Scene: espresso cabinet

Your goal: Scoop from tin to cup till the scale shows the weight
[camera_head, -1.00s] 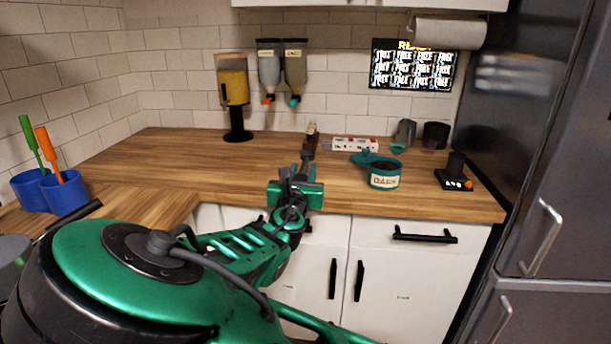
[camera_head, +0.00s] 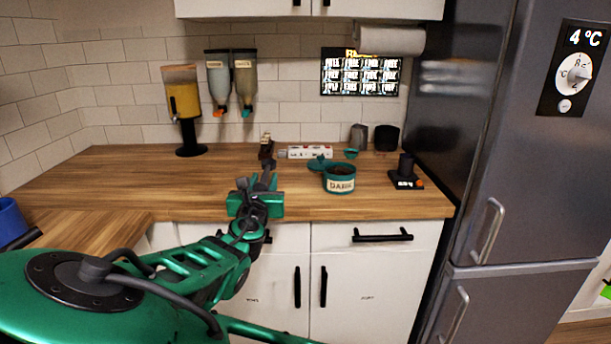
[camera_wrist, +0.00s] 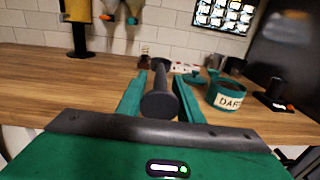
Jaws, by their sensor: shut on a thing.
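My gripper (camera_head: 262,187) is shut on a dark long-handled tool, seemingly the scoop (camera_wrist: 160,98), pointing away over the counter. Its far end is small and dark; I cannot tell whether it holds anything. The open teal tin (camera_head: 339,181), labelled DARK, stands on the counter to the right of my gripper; it also shows in the wrist view (camera_wrist: 229,97). A teal lid (camera_head: 318,163) is at its back left. The black cup (camera_head: 406,164) is on the black scale (camera_head: 404,182) farther right. The scale's lit digits are too small to read.
A white power strip (camera_head: 310,152), a grey pitcher (camera_head: 358,137) and a dark container (camera_head: 386,138) stand along the back. A yellow-filled dispenser (camera_head: 183,105) is at the back left. The fridge (camera_head: 520,150) bounds the right. The counter's left half is mostly clear.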

